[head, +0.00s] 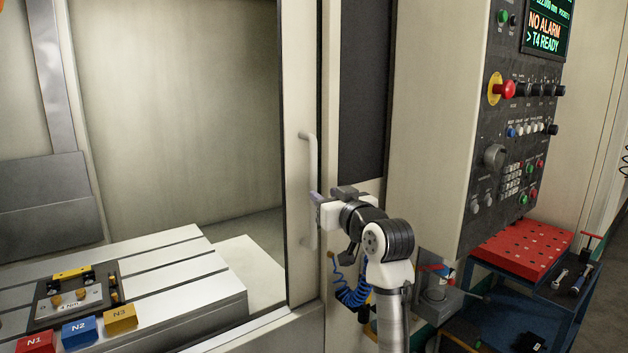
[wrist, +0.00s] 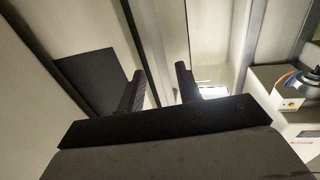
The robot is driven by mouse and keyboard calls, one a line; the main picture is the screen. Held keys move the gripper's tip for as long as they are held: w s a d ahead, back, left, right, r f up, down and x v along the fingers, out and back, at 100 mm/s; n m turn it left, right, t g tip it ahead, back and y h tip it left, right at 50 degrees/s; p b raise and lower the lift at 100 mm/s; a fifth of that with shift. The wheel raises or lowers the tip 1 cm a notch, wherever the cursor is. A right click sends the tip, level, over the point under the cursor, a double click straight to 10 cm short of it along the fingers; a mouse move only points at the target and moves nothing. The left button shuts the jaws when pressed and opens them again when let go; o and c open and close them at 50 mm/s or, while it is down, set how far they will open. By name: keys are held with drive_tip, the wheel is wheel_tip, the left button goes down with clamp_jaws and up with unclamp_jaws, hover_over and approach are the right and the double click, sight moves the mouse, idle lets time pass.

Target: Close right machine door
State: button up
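The right machine door (head: 298,90) is a pale panel standing open, with the machine's interior in plain view to its left. Its white vertical bar handle (head: 308,160) is near the door's edge. My gripper (head: 318,200) is at the handle's lower half, coming from the right, with its fingertips next to the bar. In the wrist view my gripper's two dark fingers (wrist: 158,88) stand apart, with a pale surface and dark seam beyond them. I cannot make out the handle between them, nor tell whether they touch it.
Inside the machine is a slotted table (head: 200,285) with a dark fixture (head: 75,296) and coloured blocks N1, N2 and N3 (head: 120,319). A control panel (head: 515,140) is at right, above a blue cart with a red perforated top (head: 520,245). A blue coiled hose (head: 350,293) hangs below my gripper.

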sight(315, 188)
drive_tip(key=p+x, duration=0.2)
drive_tip(key=x, duration=0.5)
drive_tip(key=shift+w+a, duration=0.1)
drive_tip(key=shift+w, duration=0.1)
clamp_jaws()
